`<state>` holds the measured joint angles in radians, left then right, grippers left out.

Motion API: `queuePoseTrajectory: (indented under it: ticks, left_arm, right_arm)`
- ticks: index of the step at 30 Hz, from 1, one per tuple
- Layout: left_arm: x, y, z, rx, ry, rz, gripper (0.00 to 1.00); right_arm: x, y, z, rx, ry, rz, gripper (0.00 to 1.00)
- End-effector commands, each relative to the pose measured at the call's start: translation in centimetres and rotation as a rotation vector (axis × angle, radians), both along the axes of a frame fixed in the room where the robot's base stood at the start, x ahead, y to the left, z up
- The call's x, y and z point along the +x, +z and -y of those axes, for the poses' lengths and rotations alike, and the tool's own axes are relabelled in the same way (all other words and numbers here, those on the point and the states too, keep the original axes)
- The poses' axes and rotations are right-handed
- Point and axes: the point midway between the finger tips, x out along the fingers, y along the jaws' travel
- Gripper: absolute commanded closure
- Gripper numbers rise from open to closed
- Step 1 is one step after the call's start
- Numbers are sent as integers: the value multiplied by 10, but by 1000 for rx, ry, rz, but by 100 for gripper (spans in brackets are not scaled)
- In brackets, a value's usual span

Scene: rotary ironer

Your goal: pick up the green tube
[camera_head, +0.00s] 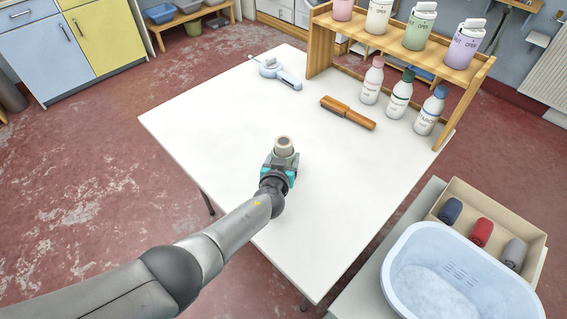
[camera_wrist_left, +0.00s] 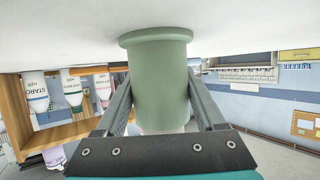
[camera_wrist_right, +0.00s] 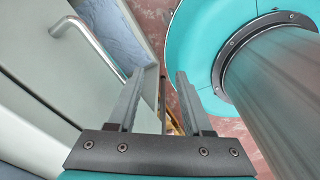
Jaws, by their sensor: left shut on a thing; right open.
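The green tube (camera_wrist_left: 160,85) stands between the fingers of my left gripper (camera_head: 281,160), which is shut on it. In the left wrist view its wide flange faces the white table (camera_head: 200,130); I cannot tell whether it touches the surface. In the head view the pale top of the tube (camera_head: 284,144) shows above the fingers, and the gripper hides the rest. My right gripper (camera_wrist_right: 158,85) is open and empty in its wrist view, beside a grey panel with a metal handle. It is not in the head view.
A brown brush (camera_head: 347,112) and a pale blue tool (camera_head: 275,70) lie on the table. A light blue tub (camera_head: 398,283) and a box of rolled cloths (camera_head: 535,235) are at lower right. The table's left is clear.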

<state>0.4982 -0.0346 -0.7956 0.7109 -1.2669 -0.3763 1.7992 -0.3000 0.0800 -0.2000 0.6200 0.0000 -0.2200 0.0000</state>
Motion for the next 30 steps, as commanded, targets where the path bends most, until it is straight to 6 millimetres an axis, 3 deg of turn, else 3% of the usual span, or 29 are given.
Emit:
queuePoseTrajectory:
  ticks: [1,8,20,30]
  left_arm:
    - [0,0,0,0,0,0,56]
    - [0,0,0,1,0,-1,82]
    - [0,2,1,-1,2,-1,83]
    - [-1,23,0,-7,3,0,83]
  right_arm:
    - [0,0,0,0,0,0,50]
    - [0,0,0,0,0,0,50]
    - [0,0,0,0,0,0,50]
    - [0,0,0,0,0,0,50]
